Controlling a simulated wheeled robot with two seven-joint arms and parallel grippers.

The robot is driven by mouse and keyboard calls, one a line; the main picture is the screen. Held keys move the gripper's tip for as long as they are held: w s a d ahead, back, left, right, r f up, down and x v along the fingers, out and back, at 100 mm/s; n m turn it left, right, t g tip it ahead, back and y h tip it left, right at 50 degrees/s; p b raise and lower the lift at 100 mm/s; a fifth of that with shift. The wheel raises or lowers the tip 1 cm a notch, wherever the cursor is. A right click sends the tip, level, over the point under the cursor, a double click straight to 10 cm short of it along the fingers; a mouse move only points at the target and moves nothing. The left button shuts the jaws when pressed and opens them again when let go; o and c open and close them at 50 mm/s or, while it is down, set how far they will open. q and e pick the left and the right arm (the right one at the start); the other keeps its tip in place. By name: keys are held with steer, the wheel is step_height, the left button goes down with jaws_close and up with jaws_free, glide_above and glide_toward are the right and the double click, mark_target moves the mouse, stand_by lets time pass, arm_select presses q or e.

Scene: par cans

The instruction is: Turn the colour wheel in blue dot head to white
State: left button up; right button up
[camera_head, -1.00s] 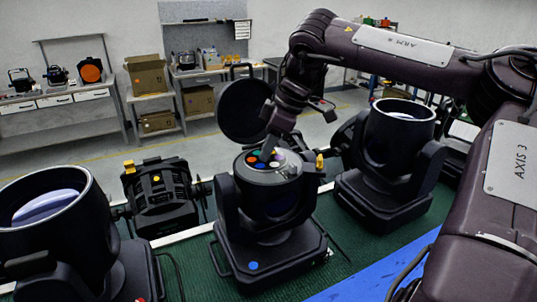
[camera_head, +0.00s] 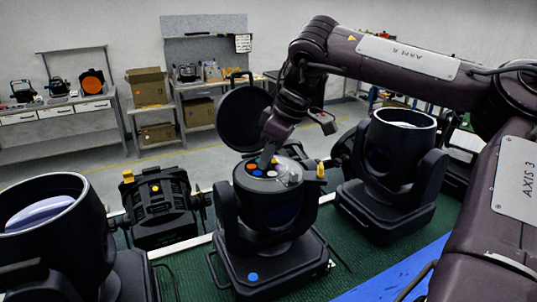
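The blue dot head (camera_head: 271,236) stands on the green mat in the middle, with a blue dot (camera_head: 253,277) on its base. Its round lid (camera_head: 244,120) is swung open behind it. The colour wheel (camera_head: 267,170) lies in the open top, with orange, blue, white and dark spots showing. My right gripper (camera_head: 265,160) reaches down from the upper right, its tip at the far part of the wheel. The fingers look close together, but I cannot tell if they are shut or if they touch the wheel. My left gripper is not in view.
Another head (camera_head: 392,165) stands close on the right and one (camera_head: 50,235) on the left, both with open tops. A black lamp with yellow knobs (camera_head: 161,205) sits at left. A blue strip (camera_head: 400,270) crosses the green mat. Benches with boxes (camera_head: 147,86) line the wall.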

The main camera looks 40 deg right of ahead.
mark_target(281, 170)
steer(key=o, duration=0.4)
steer(key=b+v, duration=0.1)
steer(key=v, duration=0.7)
